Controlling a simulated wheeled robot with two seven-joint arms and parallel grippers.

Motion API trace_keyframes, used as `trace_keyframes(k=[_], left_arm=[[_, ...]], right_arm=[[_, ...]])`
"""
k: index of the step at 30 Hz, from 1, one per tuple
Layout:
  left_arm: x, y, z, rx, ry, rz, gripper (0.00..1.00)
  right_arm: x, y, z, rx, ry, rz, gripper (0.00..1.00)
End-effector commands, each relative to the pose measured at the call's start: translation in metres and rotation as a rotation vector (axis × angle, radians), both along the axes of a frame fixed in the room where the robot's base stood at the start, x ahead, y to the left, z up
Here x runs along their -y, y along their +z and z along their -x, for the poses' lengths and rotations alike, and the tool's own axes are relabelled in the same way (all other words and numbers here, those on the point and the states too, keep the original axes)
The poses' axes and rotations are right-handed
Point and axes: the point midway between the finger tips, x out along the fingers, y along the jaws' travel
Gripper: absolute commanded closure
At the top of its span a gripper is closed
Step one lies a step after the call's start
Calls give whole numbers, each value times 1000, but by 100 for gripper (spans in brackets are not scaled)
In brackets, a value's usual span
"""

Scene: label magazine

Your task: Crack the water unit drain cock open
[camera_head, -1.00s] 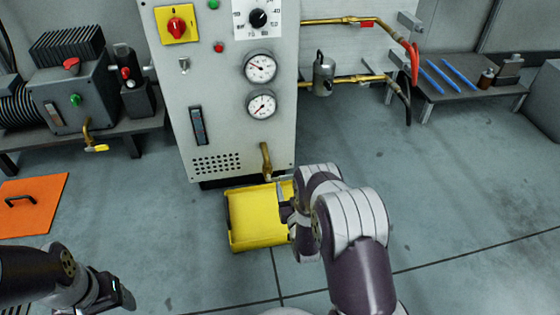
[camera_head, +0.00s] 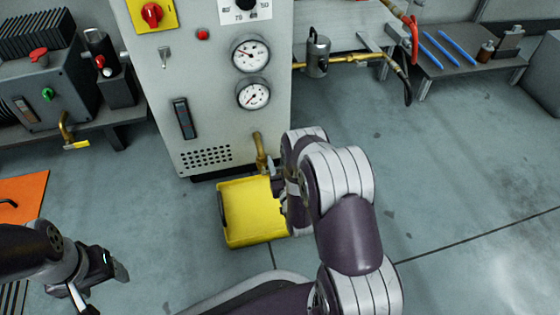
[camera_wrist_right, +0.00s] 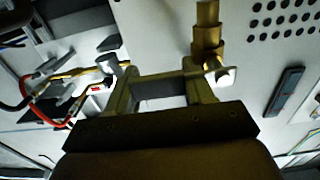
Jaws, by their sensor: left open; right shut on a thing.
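The brass drain cock (camera_head: 259,150) sticks out low on the front of the grey cabinet (camera_head: 215,120), above a yellow tray (camera_head: 250,222) on the floor. Its brass body (camera_wrist_right: 207,38) and a pale lever end (camera_wrist_right: 226,76) show in the right wrist view. My right gripper (camera_head: 276,180) is at the cock's lower end, shut on its lever; the wrist and forearm partly hide the grip in the head view. The wrist view shows the lever beside the right-hand finger. My left gripper (camera_head: 112,268) is open and empty, above the floor at lower left.
Gauges (camera_head: 251,54) and a red selector knob (camera_head: 152,14) sit higher on the cabinet. A second brass cock with a yellow handle (camera_head: 76,144) hangs under the left bench. A low table (camera_head: 450,62) with blue rods stands at right.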

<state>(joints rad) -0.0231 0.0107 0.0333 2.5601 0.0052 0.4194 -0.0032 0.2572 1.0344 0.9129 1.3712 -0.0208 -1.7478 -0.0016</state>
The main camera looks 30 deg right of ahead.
Motion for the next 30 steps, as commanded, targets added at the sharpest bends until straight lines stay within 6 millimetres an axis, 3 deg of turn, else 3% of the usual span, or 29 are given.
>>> trace_keyframes(k=[1, 3, 10, 20, 21, 30], left_arm=[[0, 0, 0, 0, 0, 0, 30], [0, 0, 0, 0, 0, 0, 30], [0, 28, 0, 1, 0, 0, 30], [0, 26, 0, 0, 0, 0, 30], [0, 26, 0, 0, 0, 0, 30], [0, 17, 0, 0, 0, 0, 30]], right_arm=[[0, 0, 0, 0, 0, 0, 81], [0, 0, 0, 0, 0, 0, 100], [-3, 17, -1, -44, 2, 184, 100], [-4, 13, -2, -55, 2, 242, 100], [-4, 13, -2, -55, 2, 241, 42], [-3, 7, -2, -45, 2, 197, 42]])
